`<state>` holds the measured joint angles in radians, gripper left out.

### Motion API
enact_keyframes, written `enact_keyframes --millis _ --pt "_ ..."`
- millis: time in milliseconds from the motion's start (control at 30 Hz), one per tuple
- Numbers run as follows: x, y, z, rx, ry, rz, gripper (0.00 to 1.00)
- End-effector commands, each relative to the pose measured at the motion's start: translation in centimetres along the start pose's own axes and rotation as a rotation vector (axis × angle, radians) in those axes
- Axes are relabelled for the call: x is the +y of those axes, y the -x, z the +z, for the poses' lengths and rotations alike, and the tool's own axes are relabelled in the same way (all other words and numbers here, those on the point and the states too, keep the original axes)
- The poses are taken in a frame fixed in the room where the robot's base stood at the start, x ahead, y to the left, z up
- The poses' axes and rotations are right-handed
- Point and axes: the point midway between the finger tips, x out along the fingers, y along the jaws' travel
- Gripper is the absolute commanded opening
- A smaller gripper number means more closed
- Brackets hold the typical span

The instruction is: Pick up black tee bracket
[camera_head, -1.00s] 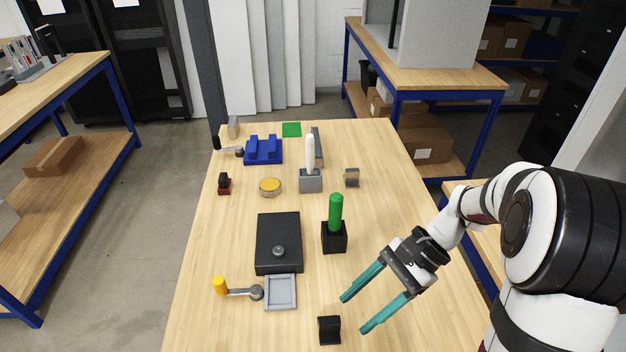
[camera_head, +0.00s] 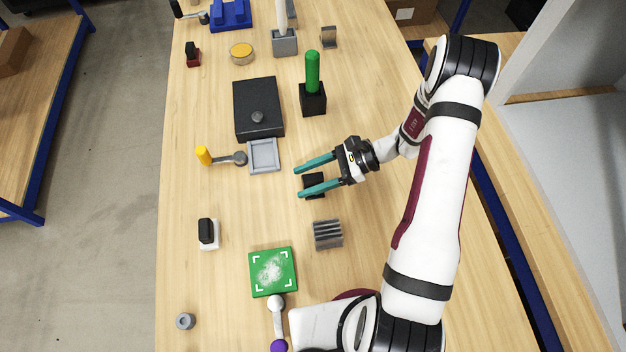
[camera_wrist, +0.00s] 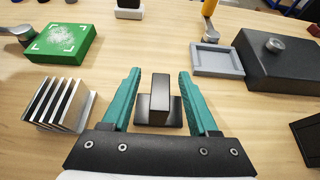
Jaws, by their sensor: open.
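The black tee bracket (camera_wrist: 159,100) stands on the table, with a flat base and an upright block. In the wrist view it lies between the two teal fingers of my gripper (camera_wrist: 160,85), with a gap on each side. In the head view the bracket (camera_head: 314,184) shows partly between and beneath the fingers of my gripper (camera_head: 298,182), which points left. My gripper is open and holds nothing. I cannot tell exactly how high the fingers are above the table.
A grey tray (camera_head: 264,156) and a black box (camera_head: 258,108) with a knob stand beyond the bracket. A grey finned block (camera_head: 327,234) and a green pad (camera_head: 273,272) are on the near side. A black block with a green handle (camera_head: 313,98) stands further back.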

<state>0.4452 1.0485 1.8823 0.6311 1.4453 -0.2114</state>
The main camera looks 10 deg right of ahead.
Motion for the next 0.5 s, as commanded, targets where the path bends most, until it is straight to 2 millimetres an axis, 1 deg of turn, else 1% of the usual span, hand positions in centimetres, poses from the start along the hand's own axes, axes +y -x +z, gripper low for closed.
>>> enact_keyframes --millis 33,100,333,467,500 --pt "0.0 -0.8 0.0 0.0 0.0 0.002 0.6" --pt "0.0 -1.6 0.0 0.001 0.0 0.001 0.6" --pt "0.0 -1.8 -0.1 0.002 0.001 -0.001 0.6" --pt "0.0 -1.8 0.0 0.002 0.001 -0.001 0.37" --pt "0.0 -1.8 0.0 0.002 0.001 -0.001 0.29"
